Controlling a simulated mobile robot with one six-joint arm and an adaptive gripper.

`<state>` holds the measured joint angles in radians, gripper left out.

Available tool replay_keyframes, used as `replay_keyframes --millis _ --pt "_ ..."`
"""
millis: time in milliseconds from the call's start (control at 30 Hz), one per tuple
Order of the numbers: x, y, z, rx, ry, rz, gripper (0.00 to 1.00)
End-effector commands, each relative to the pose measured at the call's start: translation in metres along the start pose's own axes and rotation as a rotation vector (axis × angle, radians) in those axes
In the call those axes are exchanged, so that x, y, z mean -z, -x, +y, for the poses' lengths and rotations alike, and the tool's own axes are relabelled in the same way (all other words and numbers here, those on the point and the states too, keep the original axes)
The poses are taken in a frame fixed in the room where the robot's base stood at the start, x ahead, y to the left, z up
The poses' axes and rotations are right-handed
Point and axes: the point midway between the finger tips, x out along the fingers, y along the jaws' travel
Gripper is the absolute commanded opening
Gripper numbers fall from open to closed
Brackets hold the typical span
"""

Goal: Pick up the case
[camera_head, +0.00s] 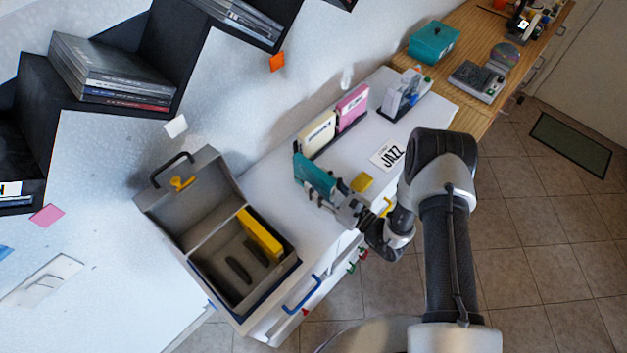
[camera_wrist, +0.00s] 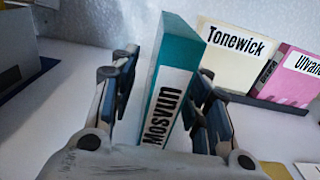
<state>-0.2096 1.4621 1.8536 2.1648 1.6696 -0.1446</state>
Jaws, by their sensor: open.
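A teal case with a white label reading "Mosvun" stands upright in the wrist view (camera_wrist: 172,80). In the head view the teal case (camera_head: 316,177) is on the white counter, near the open grey box. My gripper (camera_head: 336,200) is low over the counter at this case. In the wrist view my gripper (camera_wrist: 168,95) is open, with one finger on each side of the case and a gap visible on the left. Whether the right finger touches it, I cannot tell. The case's lower end is hidden behind the gripper body.
A cream "Tonewick" case (camera_head: 318,132) and a pink case (camera_head: 352,107) stand behind in a dark holder. The open grey box (camera_head: 205,262) with a yellow case (camera_head: 260,234) is at left. A yellow block (camera_head: 362,182) and a "JAZZ" card (camera_head: 388,155) lie nearby.

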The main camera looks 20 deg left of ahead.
Motion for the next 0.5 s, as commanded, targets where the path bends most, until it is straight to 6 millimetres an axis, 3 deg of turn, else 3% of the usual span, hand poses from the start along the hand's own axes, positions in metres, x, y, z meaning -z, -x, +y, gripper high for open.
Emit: replay_keyframes --millis 233,500 --pt "0.0 -0.0024 -0.0003 0.001 0.0 0.001 0.43" --pt "0.0001 -0.0021 -0.0002 0.001 0.0 0.001 0.26"
